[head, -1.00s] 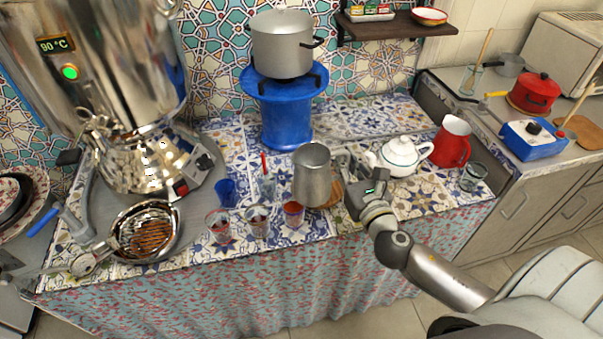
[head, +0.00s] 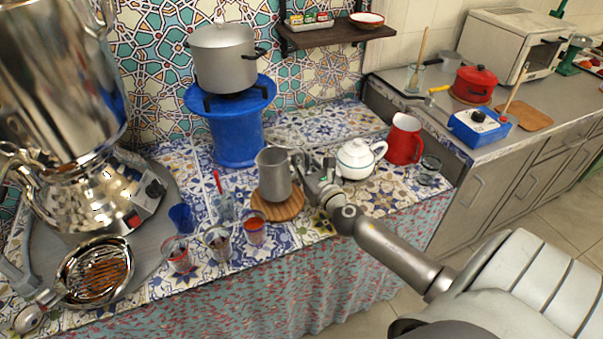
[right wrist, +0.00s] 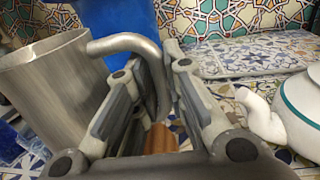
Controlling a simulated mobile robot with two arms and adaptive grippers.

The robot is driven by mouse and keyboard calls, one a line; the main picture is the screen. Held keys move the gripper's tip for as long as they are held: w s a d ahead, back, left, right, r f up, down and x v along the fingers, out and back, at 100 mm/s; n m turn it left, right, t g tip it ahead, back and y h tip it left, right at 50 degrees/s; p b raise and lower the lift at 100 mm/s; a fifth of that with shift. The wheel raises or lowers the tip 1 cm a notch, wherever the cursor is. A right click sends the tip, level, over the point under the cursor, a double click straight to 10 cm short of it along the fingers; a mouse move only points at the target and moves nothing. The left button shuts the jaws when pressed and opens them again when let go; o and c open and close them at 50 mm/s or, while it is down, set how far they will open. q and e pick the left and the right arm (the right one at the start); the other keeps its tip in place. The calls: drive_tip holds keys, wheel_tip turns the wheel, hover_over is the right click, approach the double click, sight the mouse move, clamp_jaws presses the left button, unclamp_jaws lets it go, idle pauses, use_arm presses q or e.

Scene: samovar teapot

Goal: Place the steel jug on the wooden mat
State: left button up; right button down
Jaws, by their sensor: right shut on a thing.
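The steel jug (head: 273,177) is upright over the round wooden mat (head: 291,210). Its base looks on or just above the mat; I cannot tell if they touch. My right gripper (head: 312,181) is to the right of the jug, shut on its handle. In the right wrist view the jug's body (right wrist: 52,92) is at the left, and its curved handle (right wrist: 135,45) passes between the fingers. A brown patch of the mat (right wrist: 160,138) shows below the fingers. My left gripper is out of view.
A white teapot (head: 356,160) stands just right of my gripper, with a red pitcher (head: 404,140) beyond. Several glasses, one being the red-filled glass (head: 254,230), stand close to the left. A blue stand (head: 236,135) with a pot (head: 222,58) is behind.

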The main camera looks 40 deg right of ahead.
drive_tip(key=shift+w+d+f+b, duration=0.15)
drive_tip(key=shift+f+b, duration=0.45)
drive_tip(key=shift+f, duration=0.35)
drive_tip(key=shift+w+d+f+b, duration=0.15)
drive_tip(key=shift+f+b, duration=0.45)
drive_tip(key=shift+f, duration=0.3)
drive_tip(key=shift+f, duration=0.25)
drive_tip(key=c, duration=1.5)
unclamp_jaws()
drive_tip(key=shift+r, duration=0.1)
drive_tip(key=shift+r, duration=0.2)
drive_tip(key=s, duration=0.3)
drive_tip(key=s+a+b, duration=0.1)
drive_tip(key=s, duration=0.3)
drive_tip(key=s+a, duration=0.1)
drive_tip(key=s, duration=0.2)
drive_tip(key=shift+s+f+b, duration=0.25)
drive_tip(key=shift+s+b, duration=0.05)
drive_tip(key=shift+s, duration=0.1)
drive_tip(key=shift+s+r, duration=0.15)
drive_tip(key=shift+s, duration=0.45)
